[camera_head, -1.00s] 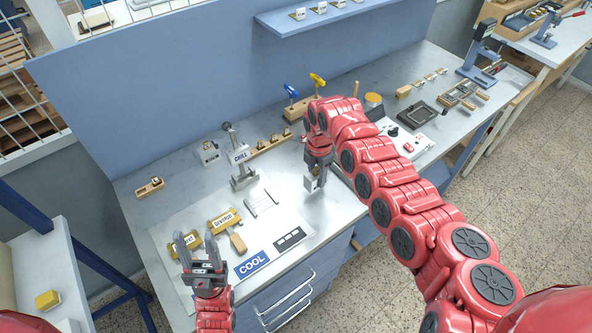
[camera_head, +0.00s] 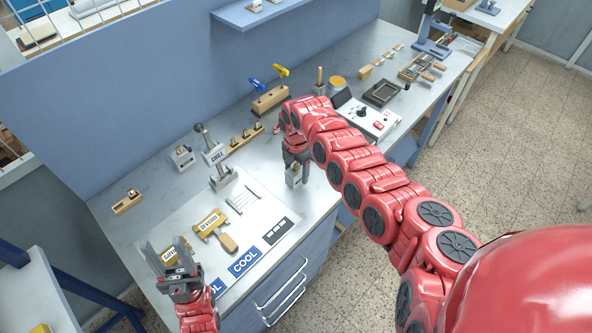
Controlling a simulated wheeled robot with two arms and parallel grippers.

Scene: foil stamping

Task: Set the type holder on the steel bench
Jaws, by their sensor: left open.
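A brass type holder (camera_head: 208,222) with a lettered plate and a wooden handle (camera_head: 228,243) lies on the pale mat on the steel bench (camera_head: 155,160). A second brass lettered piece (camera_head: 172,254) lies to its left, partly hidden behind my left gripper. My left gripper (camera_head: 168,250) is open and empty over the mat's near left part, fingers pointing away. My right gripper (camera_head: 294,166) points down over the bench's front part, at a small grey block (camera_head: 293,177). I cannot tell whether its fingers are shut on the block.
Blue COOL cards (camera_head: 244,261) and a dark slotted strip (camera_head: 277,231) lie on the mat's front. A grey stand (camera_head: 222,178) with a lever stands behind. A grey block (camera_head: 182,158), a wooden rack (camera_head: 268,100) and a control box (camera_head: 369,118) stand further back.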

